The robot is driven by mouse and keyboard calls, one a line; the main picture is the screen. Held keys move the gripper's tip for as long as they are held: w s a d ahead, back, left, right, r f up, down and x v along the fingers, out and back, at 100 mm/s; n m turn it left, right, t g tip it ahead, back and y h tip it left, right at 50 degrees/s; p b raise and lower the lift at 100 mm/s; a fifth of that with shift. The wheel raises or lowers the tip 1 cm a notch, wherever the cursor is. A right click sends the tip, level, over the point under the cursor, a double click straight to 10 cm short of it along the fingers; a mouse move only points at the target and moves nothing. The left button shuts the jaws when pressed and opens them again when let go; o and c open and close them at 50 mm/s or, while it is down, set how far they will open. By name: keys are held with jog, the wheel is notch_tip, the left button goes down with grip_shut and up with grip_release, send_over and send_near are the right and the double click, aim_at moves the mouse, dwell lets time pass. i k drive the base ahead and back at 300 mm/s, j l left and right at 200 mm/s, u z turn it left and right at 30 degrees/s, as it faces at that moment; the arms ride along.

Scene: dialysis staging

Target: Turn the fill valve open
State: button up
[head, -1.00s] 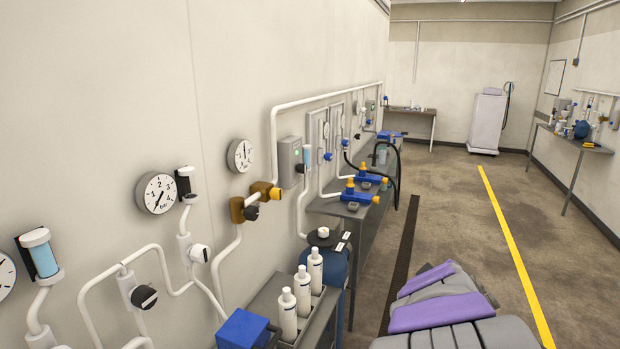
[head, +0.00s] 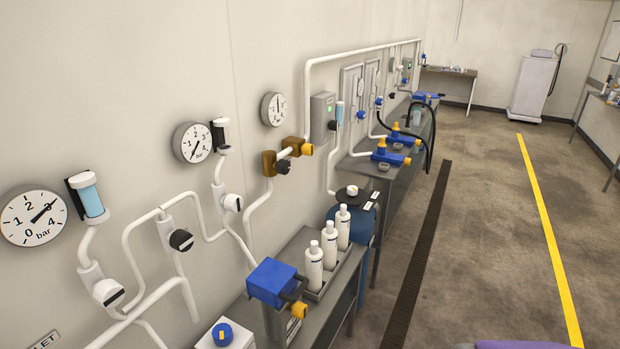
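Several valves sit on the white pipes along the left wall, and I cannot tell which one is the fill valve. A white-handled valve (head: 108,292) is at the lower left, with a black-handled valve (head: 181,240) to its right. Another white-handled valve (head: 232,202) is below a small gauge (head: 192,142). A brass fitting (head: 268,163) with a black knob (head: 283,167) is farther along. A blue knob with a yellow mark (head: 222,334) is on a white box at the bottom. My gripper is not in view.
A large gauge (head: 34,218) reads about 3 bar. A bench with white bottles (head: 313,265) and a blue unit (head: 275,282) stands against the wall below the pipes. Farther back is a second bench (head: 386,172). The floor (head: 470,240) to the right is clear.

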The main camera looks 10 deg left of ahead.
aim_at(181, 240)
jog(key=u, duration=1.4)
